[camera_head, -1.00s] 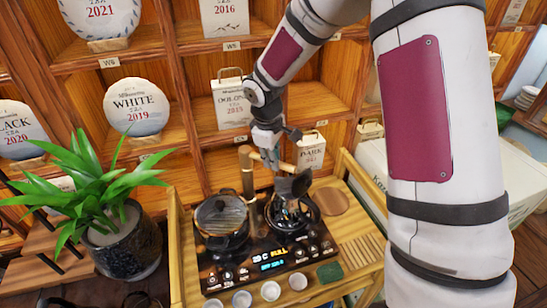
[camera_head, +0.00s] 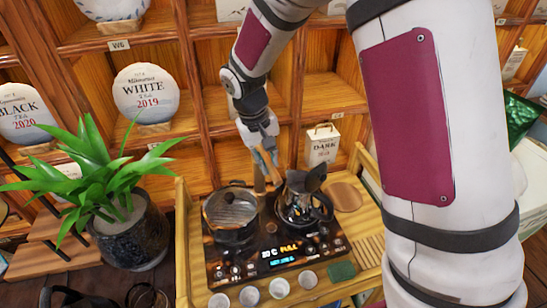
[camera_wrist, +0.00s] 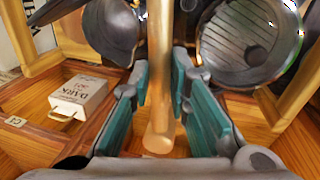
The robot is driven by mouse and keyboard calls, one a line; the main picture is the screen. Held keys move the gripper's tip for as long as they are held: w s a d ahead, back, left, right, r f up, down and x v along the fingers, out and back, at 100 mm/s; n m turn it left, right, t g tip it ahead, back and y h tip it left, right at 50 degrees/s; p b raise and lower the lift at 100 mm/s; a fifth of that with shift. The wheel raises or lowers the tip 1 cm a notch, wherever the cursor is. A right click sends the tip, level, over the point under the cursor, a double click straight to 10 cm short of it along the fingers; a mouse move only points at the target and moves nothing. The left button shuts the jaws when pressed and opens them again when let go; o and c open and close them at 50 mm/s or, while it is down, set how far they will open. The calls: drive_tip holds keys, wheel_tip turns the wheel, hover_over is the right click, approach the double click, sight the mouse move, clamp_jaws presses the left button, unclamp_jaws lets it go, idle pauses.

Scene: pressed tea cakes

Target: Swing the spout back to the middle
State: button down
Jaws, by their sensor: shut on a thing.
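The spout (camera_wrist: 160,70) is a gold-coloured tube. In the wrist view it runs upright through the picture between my gripper's teal pads, from its rounded near end to the far edge. My gripper (camera_wrist: 164,92) is shut on it. In the head view my gripper (camera_head: 265,158) is at the spout (camera_head: 260,180), behind the stove and partly hiding it. The spout now lies between the lidded pot (camera_head: 231,213) on the left and the dark glass kettle (camera_head: 297,205) on the right. The wrist view shows the kettle (camera_wrist: 108,30) left and the pot (camera_wrist: 252,42) right.
The black stove panel (camera_head: 281,255) has lit displays. Several small cups (camera_head: 249,296) stand in front, beside a green cloth (camera_head: 341,271). A round wooden board (camera_head: 344,197) is right of the kettle. The DARK tea box (camera_head: 322,145) stands on the shelf behind; a plant (camera_head: 105,190) is left.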

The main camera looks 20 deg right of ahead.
drive_tip(key=shift+a+m, duration=0.5)
drive_tip(key=shift+m, duration=0.1)
drive_tip(key=c, duration=1.5)
unclamp_jaws()
drive_tip(key=r, duration=0.4)
drive_tip(key=a+r, duration=0.1)
drive_tip(key=r, duration=0.3)
drive_tip(key=a+r, duration=0.1)
drive_tip(key=r, duration=0.2)
drive_tip(key=shift+a+r, duration=0.2)
drive_tip(key=shift+r, duration=0.2)
drive_tip(key=shift+r, duration=0.1)
